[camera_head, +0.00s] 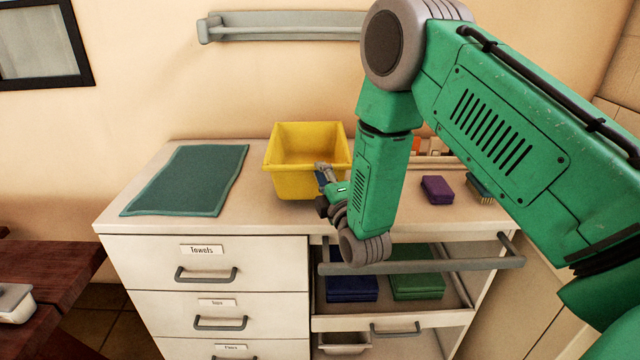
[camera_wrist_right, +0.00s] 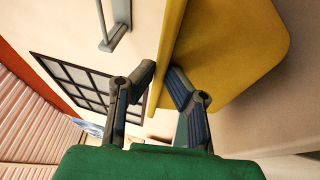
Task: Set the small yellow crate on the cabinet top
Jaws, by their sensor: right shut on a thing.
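The small yellow crate (camera_head: 292,182) is upright at the middle of the cabinet top (camera_head: 245,212), right of the green mat. Its base appears to be on the surface, but I cannot tell whether it bears its full weight there. My right gripper (camera_head: 323,173) is shut on the crate's front right wall near the rim. In the right wrist view, my right gripper (camera_wrist_right: 164,74) has a finger on each side of the yellow crate's (camera_wrist_right: 235,50) wall edge. The crate looks empty. My left gripper is not in view.
A green mat (camera_head: 188,180) lies on the left of the top. A purple block (camera_head: 437,189) and a brush (camera_head: 481,188) lie at the right. Below, an open drawer holds blue (camera_head: 352,290) and green (camera_head: 417,286) items. A grey rail (camera_head: 285,28) is on the wall.

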